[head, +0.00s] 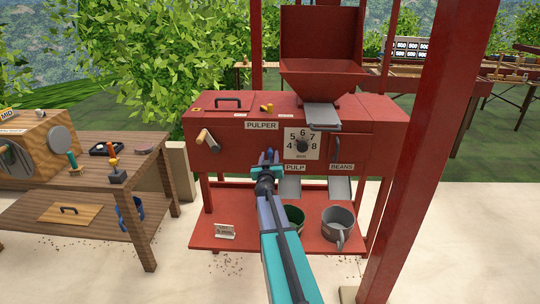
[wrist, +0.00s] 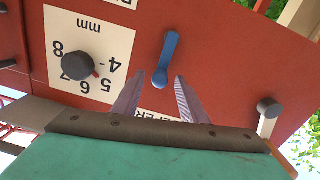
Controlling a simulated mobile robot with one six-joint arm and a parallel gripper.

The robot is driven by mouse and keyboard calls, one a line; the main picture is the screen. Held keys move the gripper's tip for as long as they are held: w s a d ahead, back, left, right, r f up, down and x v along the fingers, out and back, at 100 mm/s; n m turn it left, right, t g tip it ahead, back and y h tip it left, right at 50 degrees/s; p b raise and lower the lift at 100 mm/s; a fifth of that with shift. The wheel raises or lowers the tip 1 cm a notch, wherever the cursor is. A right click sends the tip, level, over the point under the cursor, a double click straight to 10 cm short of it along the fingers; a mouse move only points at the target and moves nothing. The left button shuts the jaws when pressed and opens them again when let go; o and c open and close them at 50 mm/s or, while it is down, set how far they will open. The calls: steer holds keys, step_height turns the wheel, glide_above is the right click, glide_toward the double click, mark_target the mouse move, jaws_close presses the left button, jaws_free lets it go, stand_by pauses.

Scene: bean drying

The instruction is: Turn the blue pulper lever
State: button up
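The red pulper (head: 225,133) stands in the middle of the head view. Its blue lever (wrist: 169,52) shows on the red front panel in the wrist view, a short bar with a rounded end, slightly tilted. In the head view my gripper mostly hides the lever. My gripper (head: 268,157) is in front of the panel, below the PULPER label and left of the dial. In the wrist view my gripper (wrist: 161,78) is open. Its fingers are on either side of the lever's rounded end, apart from it; the exact depth gap is unclear.
A numbered dial (head: 302,146) is right of my gripper, and a tan-knobbed crank (head: 208,141) is left. Below are chutes, a green bucket (head: 295,214) and a grey pot (head: 338,224). A red post (head: 430,150) stands at right, a wooden workbench (head: 150,190) at left.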

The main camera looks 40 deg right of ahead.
steer(key=shift+x, duration=1.35)
jaws_close()
